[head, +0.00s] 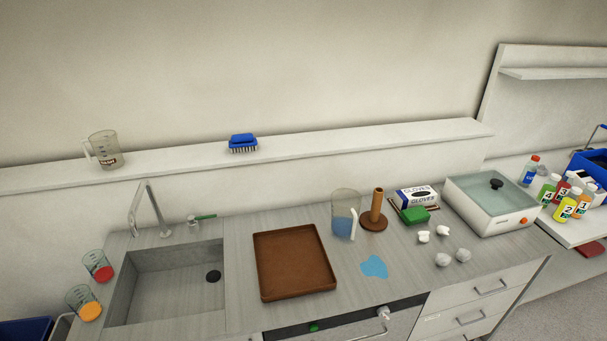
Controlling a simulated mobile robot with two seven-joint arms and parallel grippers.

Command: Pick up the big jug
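A large clear jug (343,225) with a pale handle stands upright on the counter, right of the brown tray, with blue liquid in its lower part. Another clear jug (108,150), with a dark label and its handle to the left, stands on the wall shelf at the left and looks empty. The pictures do not say which one is called the big jug; the counter one looks larger. Neither of my grippers shows in the head view.
A brown tray (293,262) lies between the sink (170,284) and the counter jug. A wooden upright holder (376,209) stands close to that jug's right. A blue puddle (374,266) lies in front. Gloves box (416,196), green sponge (414,215) and crumpled white pieces (442,259) are further right.

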